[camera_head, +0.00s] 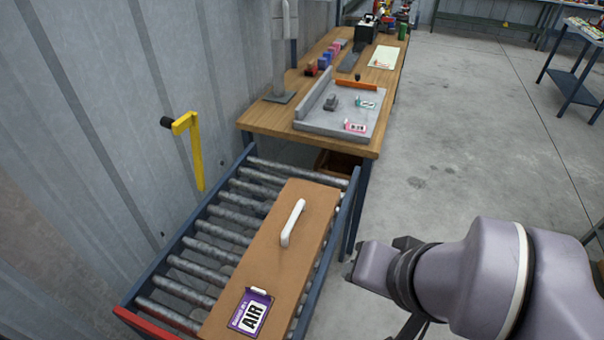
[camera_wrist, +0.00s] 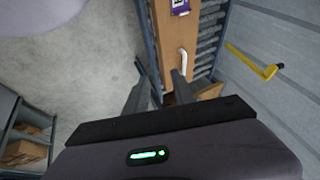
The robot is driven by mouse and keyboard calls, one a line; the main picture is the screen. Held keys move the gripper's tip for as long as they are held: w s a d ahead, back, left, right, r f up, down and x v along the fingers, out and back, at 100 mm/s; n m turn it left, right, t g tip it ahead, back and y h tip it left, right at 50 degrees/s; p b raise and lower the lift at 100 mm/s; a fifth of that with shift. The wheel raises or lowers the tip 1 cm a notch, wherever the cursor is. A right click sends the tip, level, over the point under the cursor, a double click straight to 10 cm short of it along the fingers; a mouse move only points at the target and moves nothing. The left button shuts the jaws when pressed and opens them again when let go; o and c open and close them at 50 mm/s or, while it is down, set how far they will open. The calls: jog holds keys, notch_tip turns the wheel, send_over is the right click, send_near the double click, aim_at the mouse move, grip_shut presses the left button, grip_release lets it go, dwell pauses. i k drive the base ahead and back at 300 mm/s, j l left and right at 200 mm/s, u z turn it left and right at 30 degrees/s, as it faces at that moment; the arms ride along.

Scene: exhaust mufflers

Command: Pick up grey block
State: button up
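A small grey block-like piece (camera_head: 330,103) sits on a grey plate (camera_head: 313,124) with a raised left edge, on the wooden table. A row of small coloured blocks (camera_head: 325,61) stands farther back on the table, and one greyish block (camera_head: 341,43) is at its far end. I cannot tell which one the task means. My gripper (camera_head: 376,262) is to the right of the roller conveyor, well apart from the table pieces. In the wrist view my gripper (camera_wrist: 160,80) has its two fingers spread with nothing held between them. No grey block shows in the wrist view.
A brown box (camera_head: 270,240) with a white handle and a purple AIR label lies on the roller conveyor (camera_head: 213,235). An orange bar (camera_head: 356,85) lies on the plate. The floor (camera_head: 470,140) right of the table is clear.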

aim_at(331, 103)
jog(key=i+l, duration=0.25)
jog(key=i+l+u, duration=0.1)
jog(key=i+l, duration=0.15)
jog(key=l, duration=0.25)
jog(key=i+l, duration=0.25)
jog(key=l, duration=0.15)
jog(key=i+l, duration=0.25)
jog(key=i+l+u, duration=0.1)
jog(key=l, duration=0.4)
jog(key=i+l, duration=0.35)
jog(key=i+l+u, duration=0.1)
jog(key=l, duration=0.35)
jog(key=i+l+u, duration=0.1)
jog(key=i, duration=0.5)
jog(key=i+l, duration=0.15)
jog(key=i, duration=0.5)
jog(key=i+l+u, duration=0.15)
jog(key=i, duration=0.45)
